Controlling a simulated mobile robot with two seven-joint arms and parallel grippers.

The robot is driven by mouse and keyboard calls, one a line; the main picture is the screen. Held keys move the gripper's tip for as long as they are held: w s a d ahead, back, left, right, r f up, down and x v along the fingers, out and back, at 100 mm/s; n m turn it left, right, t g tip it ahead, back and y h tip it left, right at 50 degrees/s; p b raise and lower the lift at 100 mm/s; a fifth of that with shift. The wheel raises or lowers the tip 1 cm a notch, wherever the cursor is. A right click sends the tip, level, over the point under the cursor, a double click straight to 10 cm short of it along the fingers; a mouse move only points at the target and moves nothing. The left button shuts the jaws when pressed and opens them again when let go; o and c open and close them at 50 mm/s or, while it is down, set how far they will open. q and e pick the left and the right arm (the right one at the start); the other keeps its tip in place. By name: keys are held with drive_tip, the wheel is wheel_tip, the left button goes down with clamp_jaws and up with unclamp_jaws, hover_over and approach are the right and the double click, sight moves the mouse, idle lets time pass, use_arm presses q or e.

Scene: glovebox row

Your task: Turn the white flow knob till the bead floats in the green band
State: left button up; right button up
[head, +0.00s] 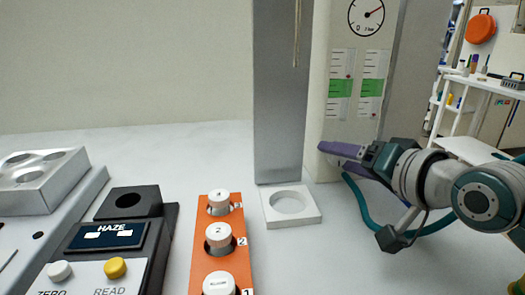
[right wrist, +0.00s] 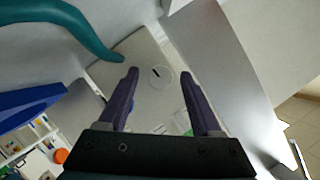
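The pale panel (head: 335,120) carries two flow scales, a left one (head: 341,86) and a right one (head: 371,86), each with a green band. The beads are too small to place with certainty. My right gripper (head: 325,153) is at the panel's lower part, its purple fingers pointing left. In the right wrist view the fingers (right wrist: 160,86) are apart with nothing gripped. A round white knob (right wrist: 158,77) with a dark mark shows on the panel between the fingertips; contact cannot be told. In the head view the knob is hidden. My left gripper is out of view.
A round dial (head: 366,16) tops the panel. A grey column (head: 282,90) and a white ring block (head: 291,207) stand left of it. A teal hose (head: 362,205) runs below my right arm. An orange rack (head: 206,258) with white caps and a HAZE meter (head: 110,238) are further left.

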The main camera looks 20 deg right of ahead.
clamp_jaws()
idle(0.3)
drive_tip(key=shift+r+n+p, duration=0.2)
drive_tip(key=shift+n+p, duration=0.2)
drive_tip(key=shift+p, duration=0.6)
drive_tip(key=n+h+p, duration=0.1)
drive_tip(key=n+p, duration=0.1)
drive_tip(key=p, duration=0.2)
drive_tip(key=shift+a+r+g+h, duration=0.1)
drive_tip(key=shift+a+g+h, duration=0.05)
drive_tip(key=shift+g+h, duration=0.2)
drive_tip(key=shift+n+g, duration=0.25)
drive_tip(key=shift+n, duration=0.15)
drive_tip(key=shift+a+f+n+h+p, duration=0.2)
drive_tip(key=shift+n+h+p, duration=0.4)
drive_tip(key=shift+n+h, duration=0.2)
drive_tip(key=shift+f+n+g+h, duration=0.1)
drive_tip(key=shift+n+g+h, duration=0.2)
drive_tip(key=shift+n+h, duration=0.55)
drive_tip(key=shift+n, duration=0.25)
